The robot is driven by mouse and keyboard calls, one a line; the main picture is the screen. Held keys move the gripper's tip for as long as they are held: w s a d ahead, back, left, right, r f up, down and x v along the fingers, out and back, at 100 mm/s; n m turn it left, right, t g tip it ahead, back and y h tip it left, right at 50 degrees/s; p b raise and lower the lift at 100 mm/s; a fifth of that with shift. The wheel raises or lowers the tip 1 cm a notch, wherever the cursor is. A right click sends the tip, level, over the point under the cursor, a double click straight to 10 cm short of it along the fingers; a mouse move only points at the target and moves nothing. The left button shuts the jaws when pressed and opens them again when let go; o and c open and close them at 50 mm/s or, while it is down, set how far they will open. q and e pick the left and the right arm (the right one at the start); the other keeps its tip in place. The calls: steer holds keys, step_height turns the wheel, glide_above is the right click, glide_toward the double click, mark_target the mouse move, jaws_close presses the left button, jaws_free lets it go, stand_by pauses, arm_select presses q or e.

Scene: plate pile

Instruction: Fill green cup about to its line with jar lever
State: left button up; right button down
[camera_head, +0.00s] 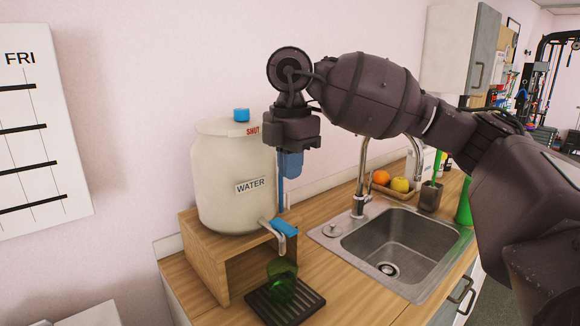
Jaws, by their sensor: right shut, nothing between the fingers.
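A cream jar (225,170) labelled WATER stands on a wooden stand. Its metal spout (279,242) has a blue lever (284,227) at low right. The green cup (282,281) is below the spout on a black slatted tray (262,306). The cup's line and any water in it cannot be made out. My right gripper (291,172) points down beside the jar's right side, above the lever and apart from it. It is shut and empty, with bluish fingers. My left gripper is not in view.
The wooden stand (205,262) is open at the front. A blue knob (241,115) tops the jar near a red SHUT label. A sink (390,255) with a tall faucet (359,185) is to the right. Fruit (400,185) and a green bottle (464,210) are behind it.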

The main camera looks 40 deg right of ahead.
mark_target(290, 230)
arm_select(q)
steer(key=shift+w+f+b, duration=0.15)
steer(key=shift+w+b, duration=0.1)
steer(key=shift+b, duration=0.15)
arm_select(e)
step_height(290, 230, down, 11)
